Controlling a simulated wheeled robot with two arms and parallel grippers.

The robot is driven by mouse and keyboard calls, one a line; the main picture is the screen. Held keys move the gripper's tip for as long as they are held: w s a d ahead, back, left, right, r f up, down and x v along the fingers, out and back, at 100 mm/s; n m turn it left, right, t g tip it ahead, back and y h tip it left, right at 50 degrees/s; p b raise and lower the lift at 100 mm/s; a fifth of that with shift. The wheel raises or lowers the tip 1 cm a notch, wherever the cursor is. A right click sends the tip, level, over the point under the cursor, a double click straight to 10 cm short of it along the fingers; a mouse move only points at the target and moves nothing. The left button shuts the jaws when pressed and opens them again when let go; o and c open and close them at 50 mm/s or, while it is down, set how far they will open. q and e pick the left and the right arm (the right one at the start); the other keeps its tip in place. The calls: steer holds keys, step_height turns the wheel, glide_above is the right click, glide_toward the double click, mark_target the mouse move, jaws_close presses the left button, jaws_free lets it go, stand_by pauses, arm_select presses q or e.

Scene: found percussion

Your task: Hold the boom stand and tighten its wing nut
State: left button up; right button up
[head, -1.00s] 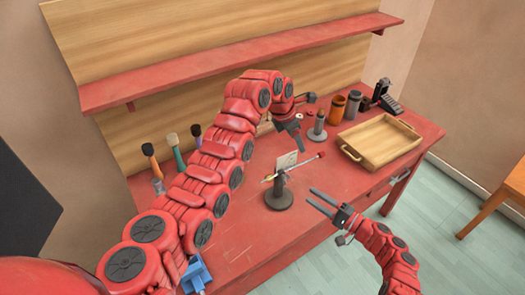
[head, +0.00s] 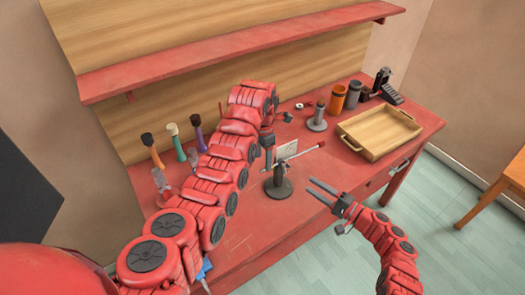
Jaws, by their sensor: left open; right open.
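The boom stand (head: 279,188) stands upright on the red table, with a round dark base and a short dark post. The wing nut is too small to make out here. My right gripper (head: 312,187) is open and empty, to the right of the stand and apart from it, its fingers pointing left toward the post.
A small pale card (head: 287,150) stands behind the boom. A wooden tray (head: 379,133), an orange cup (head: 338,99), a grey cup (head: 354,95) and a second grey stand (head: 317,122) are at the back right. Several coloured-handled mallets stand at the left. A red shelf (head: 240,50) runs above.

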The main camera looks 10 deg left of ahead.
mark_target(281, 169)
arm_select(q)
steer(key=shift+s+f, duration=0.15)
steer(key=shift+f, duration=0.45)
step_height(281, 169, down, 9)
steer(key=shift+r, duration=0.15)
steer(key=shift+a, duration=0.1)
steer(key=shift+c, duration=0.3)
jaws_close()
stand_by(1.6)
